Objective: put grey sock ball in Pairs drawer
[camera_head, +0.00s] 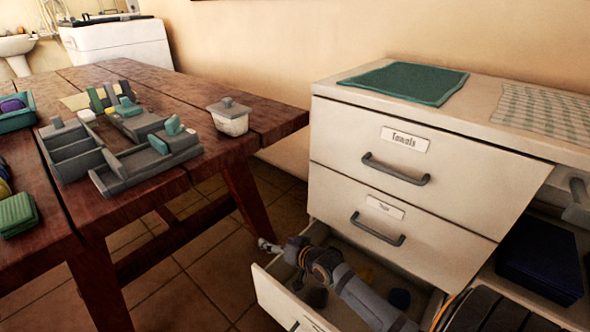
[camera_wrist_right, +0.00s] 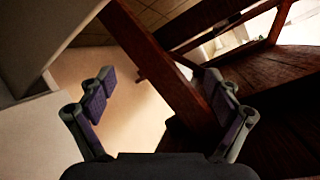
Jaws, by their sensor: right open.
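The lowest drawer (camera_head: 266,290) of the white cabinet is pulled open; its front label is cut off and unreadable. In it lie a dark grey ball (camera_head: 317,297), possibly the grey sock ball, and a dark blue ball (camera_head: 400,299). My right arm reaches in from the lower right, across the open drawer. My right gripper (camera_head: 270,246) is at the drawer's far left corner, above or just beyond its rim. In the right wrist view my right gripper (camera_wrist_right: 160,98) has its fingers wide apart with nothing between them. My left gripper is not in view.
The wooden table (camera_head: 200,92) at left carries a grey divided organizer (camera_head: 75,155), a lidded white box (camera_head: 230,118) and a green bundle (camera_head: 16,214). Above the open drawer are a shut drawer and the shut Towels drawer (camera_head: 395,150). A dark blue box (camera_head: 540,258) sits right.

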